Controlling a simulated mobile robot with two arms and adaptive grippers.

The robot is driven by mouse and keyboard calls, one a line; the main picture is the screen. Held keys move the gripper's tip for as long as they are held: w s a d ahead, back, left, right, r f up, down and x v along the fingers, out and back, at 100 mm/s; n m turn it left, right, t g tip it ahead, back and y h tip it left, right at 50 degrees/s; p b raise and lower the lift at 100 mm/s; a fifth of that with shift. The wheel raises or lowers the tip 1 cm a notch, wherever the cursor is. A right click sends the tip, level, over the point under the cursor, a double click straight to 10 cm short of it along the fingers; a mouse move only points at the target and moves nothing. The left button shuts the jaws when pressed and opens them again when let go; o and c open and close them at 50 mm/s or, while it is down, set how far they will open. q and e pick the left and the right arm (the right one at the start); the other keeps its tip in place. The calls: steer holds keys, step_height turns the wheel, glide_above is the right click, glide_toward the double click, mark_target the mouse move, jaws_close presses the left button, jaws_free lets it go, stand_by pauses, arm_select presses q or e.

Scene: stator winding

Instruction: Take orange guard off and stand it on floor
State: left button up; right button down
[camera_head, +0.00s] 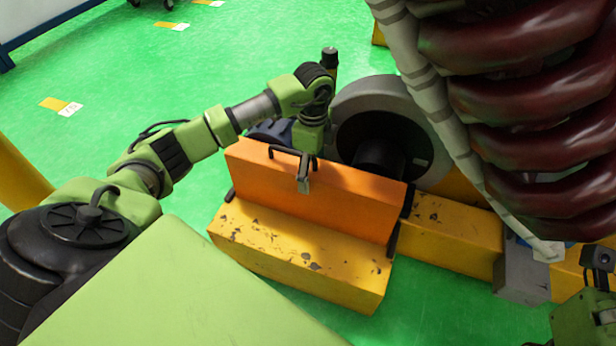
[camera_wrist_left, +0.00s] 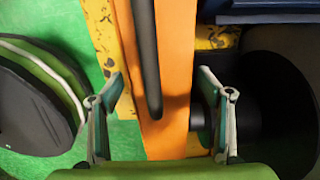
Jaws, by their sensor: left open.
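The orange guard (camera_head: 330,208) is a long upright panel mounted on a worn yellow base (camera_head: 290,256) in the head view. It has a black handle (camera_head: 285,150) along its top edge. My left gripper (camera_head: 304,184) points down at the guard near the handle. In the left wrist view the open fingers (camera_wrist_left: 162,100) lie on either side of the orange guard (camera_wrist_left: 176,60), with the black handle (camera_wrist_left: 147,60) between them, not gripped. Part of my right wrist shows at the lower right of the head view; its fingers are not clearly visible.
Behind the guard stands a grey ring-shaped machine part (camera_head: 350,95) with a dark centre. Large dark red coils (camera_head: 530,90) hang at the upper right. A yellow beam (camera_head: 450,232) extends right.

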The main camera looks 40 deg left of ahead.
arm_select(q)
steer(key=shift+f, duration=0.3)
steer(key=c, duration=1.4)
steer(key=shift+w+r, duration=0.1)
steer(key=shift+a+r, duration=0.1)
steer(key=shift+r, duration=0.05)
